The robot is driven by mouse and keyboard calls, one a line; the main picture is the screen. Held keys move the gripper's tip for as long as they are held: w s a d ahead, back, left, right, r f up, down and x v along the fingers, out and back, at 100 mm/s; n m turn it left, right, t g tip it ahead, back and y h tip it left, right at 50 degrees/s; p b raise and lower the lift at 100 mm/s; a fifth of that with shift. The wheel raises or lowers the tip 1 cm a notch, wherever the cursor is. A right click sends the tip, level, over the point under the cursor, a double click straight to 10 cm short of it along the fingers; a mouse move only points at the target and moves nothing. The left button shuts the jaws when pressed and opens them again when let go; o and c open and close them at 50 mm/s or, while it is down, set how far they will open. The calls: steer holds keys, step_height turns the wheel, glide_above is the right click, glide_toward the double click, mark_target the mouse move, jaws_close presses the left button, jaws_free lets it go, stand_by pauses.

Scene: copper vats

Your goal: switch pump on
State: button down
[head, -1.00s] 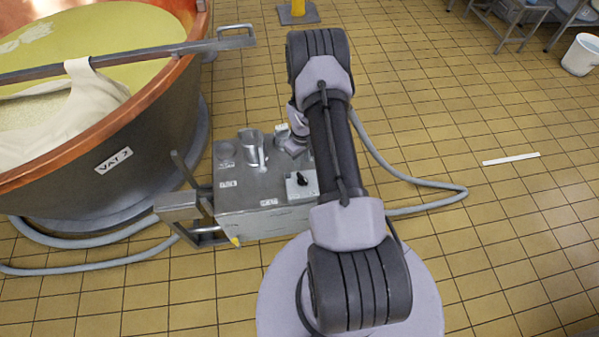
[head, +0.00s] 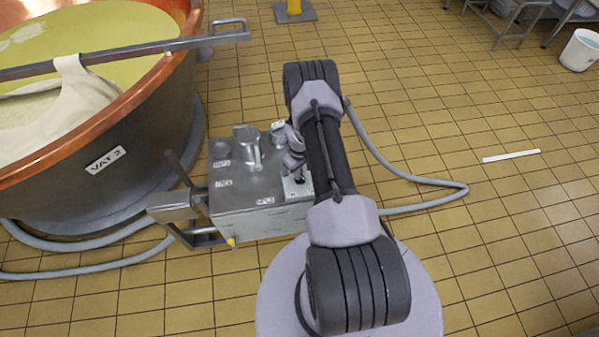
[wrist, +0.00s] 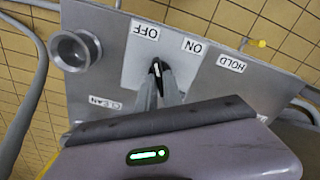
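The pump unit is a grey metal box (head: 240,200) on the floor beside the vat. Its switch is a black knob (head: 300,179) on a pale plate at the box's right side. In the wrist view the knob (wrist: 157,68) has a white mark pointing roughly toward the OFF label (wrist: 145,32). The ON label (wrist: 193,46) is to the right of OFF. My gripper (wrist: 160,82) has its two fingers close together at the knob, one at each side. I cannot tell whether they touch it. In the head view my gripper (head: 294,160) is partly hidden by my arm.
A copper vat (head: 110,125) marked VAT 2 stands at the left. A grey hose (head: 430,183) loops over the floor at right. The tiled floor at right is mostly clear.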

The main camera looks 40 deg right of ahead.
steer(key=shift+m, duration=0.3)
steer(key=shift+f+m+b, duration=0.1)
steer(key=shift+m+b, duration=0.7)
steer(key=shift+m, duration=0.2)
steer(key=m+b, duration=0.1)
steer(key=m, duration=0.2)
steer(key=shift+m+b, duration=0.3)
steer(key=m+b, duration=0.2)
steer(key=m, duration=0.3)
steer(key=shift+m, duration=0.5)
steer(key=c, duration=1.5)
jaws_free()
